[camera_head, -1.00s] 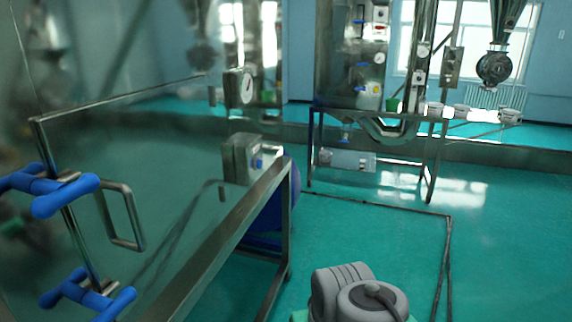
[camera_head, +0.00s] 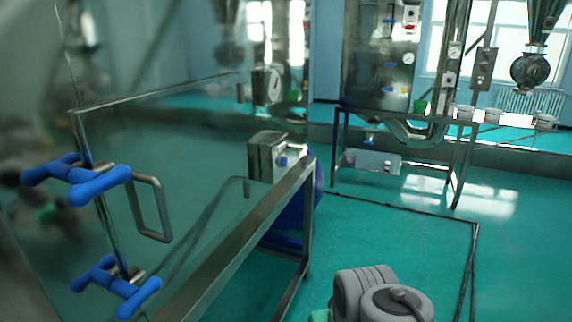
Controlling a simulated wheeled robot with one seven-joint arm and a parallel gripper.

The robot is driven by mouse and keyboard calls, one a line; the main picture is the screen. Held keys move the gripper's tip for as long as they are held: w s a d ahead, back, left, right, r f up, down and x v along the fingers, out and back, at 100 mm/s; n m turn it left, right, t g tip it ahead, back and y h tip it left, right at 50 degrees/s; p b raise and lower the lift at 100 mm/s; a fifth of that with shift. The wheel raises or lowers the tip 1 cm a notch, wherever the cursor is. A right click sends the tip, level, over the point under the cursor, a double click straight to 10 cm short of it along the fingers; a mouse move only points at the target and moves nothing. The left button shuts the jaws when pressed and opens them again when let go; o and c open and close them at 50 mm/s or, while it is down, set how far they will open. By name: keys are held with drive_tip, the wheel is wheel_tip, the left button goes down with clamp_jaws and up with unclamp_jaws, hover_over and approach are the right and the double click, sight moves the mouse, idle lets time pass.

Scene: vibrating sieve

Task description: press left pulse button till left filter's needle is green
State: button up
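At the back, a steel machine (camera_head: 372,80) carries small gauges (camera_head: 408,58) and blue parts (camera_head: 390,65). I cannot tell which of these is the left pulse button or left filter. My gripper is not in view; only a grey part of my arm shows at the bottom.
The near metal panel has blue T-handles (camera_head: 78,180) and a loop handle (camera_head: 151,209) sticking out at the left. A metal frame leg (camera_head: 297,275) stands left of my arm.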

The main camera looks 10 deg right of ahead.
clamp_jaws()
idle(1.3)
